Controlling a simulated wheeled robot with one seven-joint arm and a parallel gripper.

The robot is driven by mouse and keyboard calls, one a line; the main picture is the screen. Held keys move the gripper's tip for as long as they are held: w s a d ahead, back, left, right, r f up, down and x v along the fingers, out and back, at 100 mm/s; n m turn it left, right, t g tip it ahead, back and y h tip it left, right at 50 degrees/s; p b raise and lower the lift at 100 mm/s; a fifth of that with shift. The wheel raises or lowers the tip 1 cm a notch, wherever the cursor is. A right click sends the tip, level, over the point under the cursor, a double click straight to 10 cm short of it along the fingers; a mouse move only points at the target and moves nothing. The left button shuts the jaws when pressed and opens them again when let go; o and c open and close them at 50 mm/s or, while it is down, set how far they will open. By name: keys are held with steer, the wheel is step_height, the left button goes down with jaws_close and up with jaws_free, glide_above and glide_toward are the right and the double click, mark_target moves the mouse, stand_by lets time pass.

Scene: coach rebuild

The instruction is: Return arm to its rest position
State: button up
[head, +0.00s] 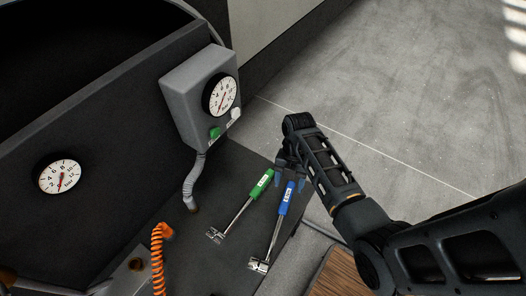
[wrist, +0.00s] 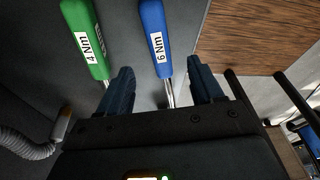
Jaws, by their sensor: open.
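My arm reaches in from the right in the head view. My gripper (head: 289,181) points down over the blue-handled 6 Nm torque tool (head: 286,198), near the right edge of the dark bench. In the wrist view my gripper (wrist: 160,72) has its two fingers spread apart, with the blue tool (wrist: 154,38) lined up between them and its shaft running under the gripper body. Nothing is gripped. A green-handled 4 Nm tool (head: 260,186) lies just to the left; it also shows in the wrist view (wrist: 84,38). Whether the fingers touch the blue handle cannot be told.
A grey gauge box (head: 187,98) with a conduit stands behind the tools. A round gauge (head: 58,174) is on the dark panel, and an orange coiled cord (head: 158,258) is at the front. A wooden surface (head: 338,275) lies at the lower right. Open grey floor (head: 400,85) lies beyond.

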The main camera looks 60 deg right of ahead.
steer(key=s+a+m, duration=0.1)
steer(key=a, duration=0.1)
steer(key=s+a+f+m+t+h, duration=0.1)
steer(key=m, duration=0.1)
steer(key=s+a+f+m+t+h, duration=0.1)
steer(key=s+a, duration=0.1)
steer(key=shift+s+a+f, duration=0.1)
steer(key=shift+a+f, duration=0.1)
steer(key=shift+a, duration=0.1)
steer(key=s+a+m+t, duration=0.1)
steer(key=s+a+r+m+t+h, duration=0.1)
steer(key=a+m, duration=0.1)
steer(key=shift+s, duration=0.35)
steer(key=s+a+r+m+t, duration=0.3)
steer(key=s+r+m+t, duration=0.1)
steer(key=r, duration=0.7)
steer(key=s+a+r+m+t, duration=0.3)
steer(key=r+m+t, duration=0.1)
steer(key=r, duration=0.7)
steer(key=s+a+r+m+t, duration=0.4)
steer(key=r+m, duration=0.2)
steer(key=r, duration=0.5)
steer(key=shift+s+r, duration=0.3)
steer(key=shift+r, duration=0.1)
